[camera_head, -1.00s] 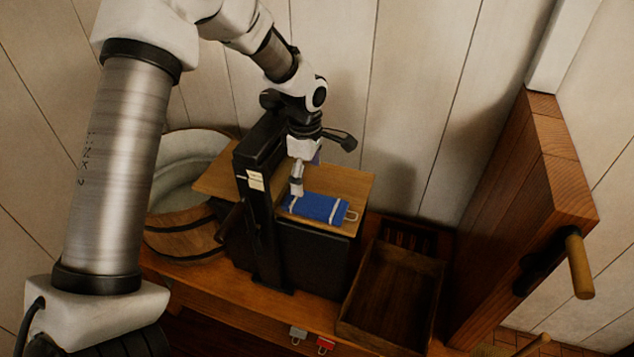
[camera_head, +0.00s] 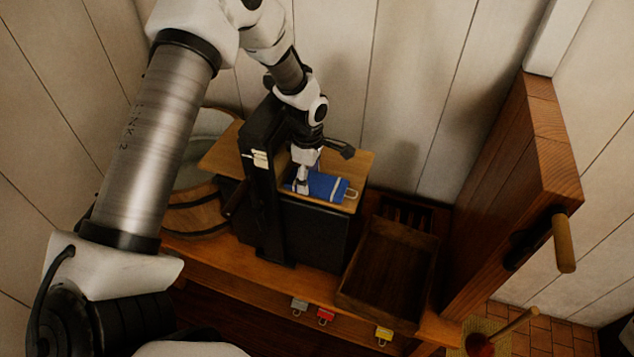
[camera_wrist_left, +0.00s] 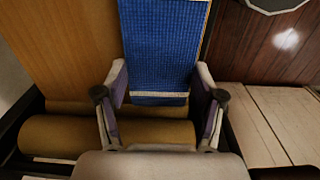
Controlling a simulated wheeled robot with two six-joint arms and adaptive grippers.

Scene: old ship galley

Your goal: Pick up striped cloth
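The striped cloth (camera_head: 328,187) is blue with white stripes. It lies flat on a wooden board on top of a dark boxy stand, with a small loop at its right end. My left gripper (camera_head: 303,185) is down at the cloth's left end and hides part of it. In the left wrist view the cloth (camera_wrist_left: 163,50) runs up between the two fingers of my left gripper (camera_wrist_left: 160,95). The fingers are spread apart, one along each side of the cloth; whether they touch it is unclear. My right gripper is not in view.
A black upright (camera_head: 262,190) stands close beside my left gripper. A wooden tub (camera_head: 190,215) is at the left. An empty wooden tray (camera_head: 385,270) lies to the right, before a thick wooden panel (camera_head: 520,190). Coloured tags (camera_head: 325,316) hang on the bench front.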

